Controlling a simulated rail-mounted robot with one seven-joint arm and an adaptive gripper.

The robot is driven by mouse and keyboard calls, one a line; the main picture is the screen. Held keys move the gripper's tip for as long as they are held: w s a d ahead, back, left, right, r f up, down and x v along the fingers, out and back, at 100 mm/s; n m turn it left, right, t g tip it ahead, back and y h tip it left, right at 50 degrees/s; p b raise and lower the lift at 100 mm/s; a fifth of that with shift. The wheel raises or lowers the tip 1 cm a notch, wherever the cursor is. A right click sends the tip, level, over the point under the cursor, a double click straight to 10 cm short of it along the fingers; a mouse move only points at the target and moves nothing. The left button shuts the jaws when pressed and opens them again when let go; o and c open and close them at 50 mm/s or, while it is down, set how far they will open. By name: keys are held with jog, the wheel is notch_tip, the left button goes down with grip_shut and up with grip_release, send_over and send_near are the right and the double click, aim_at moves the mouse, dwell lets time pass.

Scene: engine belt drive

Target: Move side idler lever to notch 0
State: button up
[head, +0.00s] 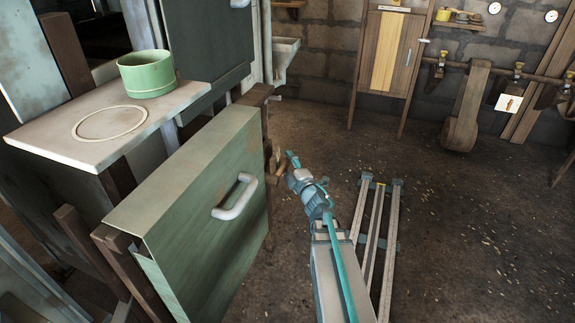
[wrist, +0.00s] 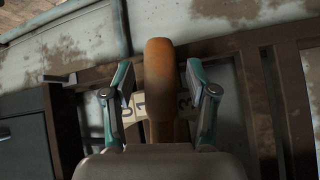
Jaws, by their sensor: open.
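The side idler lever (wrist: 160,95) shows in the wrist view as a rounded orange-brown handle in the middle. My gripper (wrist: 158,72) is open, with one teal finger on each side of the handle and visible gaps to it. Pale number plates (wrist: 138,105) sit behind the handle. The notch holding the lever cannot be told. In the head view, my gripper (head: 291,160) is beside the green cabinet's far edge.
The green cabinet (head: 185,225) with a white handle (head: 235,196) stands left of my arm. A bench (head: 150,100) carries a green pot (head: 147,74). A low slatted rack (head: 372,235) lies right of my arm. The floor farther right is clear.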

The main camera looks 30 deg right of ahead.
jog(key=shift+w, duration=0.3)
jog(key=shift+c, duration=0.4)
grip_shut()
